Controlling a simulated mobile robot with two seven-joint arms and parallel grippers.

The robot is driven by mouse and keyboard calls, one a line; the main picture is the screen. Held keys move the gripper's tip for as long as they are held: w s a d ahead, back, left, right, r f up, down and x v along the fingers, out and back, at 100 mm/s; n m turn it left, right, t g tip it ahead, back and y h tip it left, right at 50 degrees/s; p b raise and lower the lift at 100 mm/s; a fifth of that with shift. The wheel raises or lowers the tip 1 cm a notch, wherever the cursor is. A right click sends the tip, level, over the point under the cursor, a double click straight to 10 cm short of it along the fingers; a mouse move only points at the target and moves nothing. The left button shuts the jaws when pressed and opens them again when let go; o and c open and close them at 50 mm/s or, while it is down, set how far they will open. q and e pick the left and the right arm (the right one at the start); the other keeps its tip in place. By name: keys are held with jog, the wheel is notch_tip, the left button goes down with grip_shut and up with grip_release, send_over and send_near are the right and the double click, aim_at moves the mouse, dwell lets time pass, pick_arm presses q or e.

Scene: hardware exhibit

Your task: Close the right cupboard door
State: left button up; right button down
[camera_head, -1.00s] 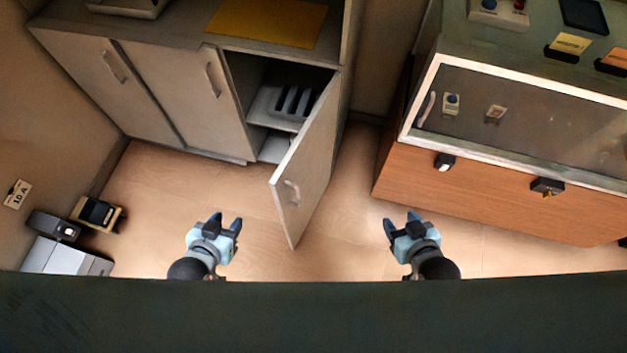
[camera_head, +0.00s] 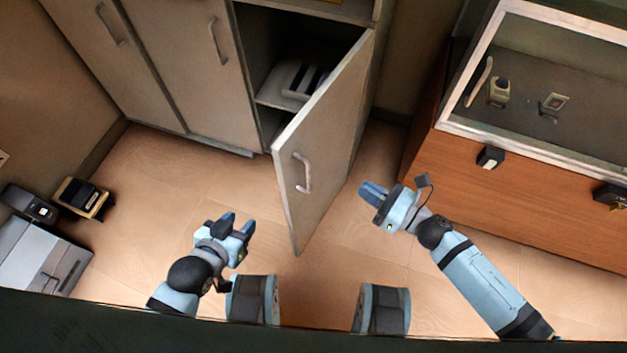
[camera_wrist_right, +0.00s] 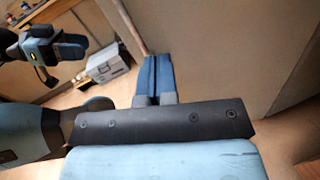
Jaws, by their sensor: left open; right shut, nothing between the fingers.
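The right cupboard door (camera_head: 325,130) stands open, swung out toward me, with a curved handle (camera_head: 302,172) on its outer face. The door face (camera_wrist_right: 210,50) fills much of the right wrist view. My right gripper (camera_head: 372,192) is shut and empty, to the right of the door and apart from it in the head view. Its closed blue fingers (camera_wrist_right: 152,75) point toward the door in the wrist view; I cannot tell if they touch it. My left gripper (camera_head: 238,222) is open and empty, left of the door's lower corner. It also shows in the right wrist view (camera_wrist_right: 70,45).
The cupboard's other doors (camera_head: 190,60) are shut. Inside the open part is a shelf with a pale rack (camera_head: 290,80). A glass-topped wooden display case (camera_head: 510,190) stands at the right. Grey boxes (camera_head: 45,255) sit on the floor at the left. The floor between is clear.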

pick_arm(q)
jog(key=shift+f, duration=0.15)
pick_arm(e)
jog(key=w+a+f+n+g, duration=0.1)
jog(key=w+a, duration=0.5)
jog(key=a, duration=0.6)
jog(key=shift+a+f+n, duration=0.2)
jog(key=shift+a+n, duration=0.2)
jog(key=shift+n, duration=0.5)
jog(key=shift+a, duration=0.1)
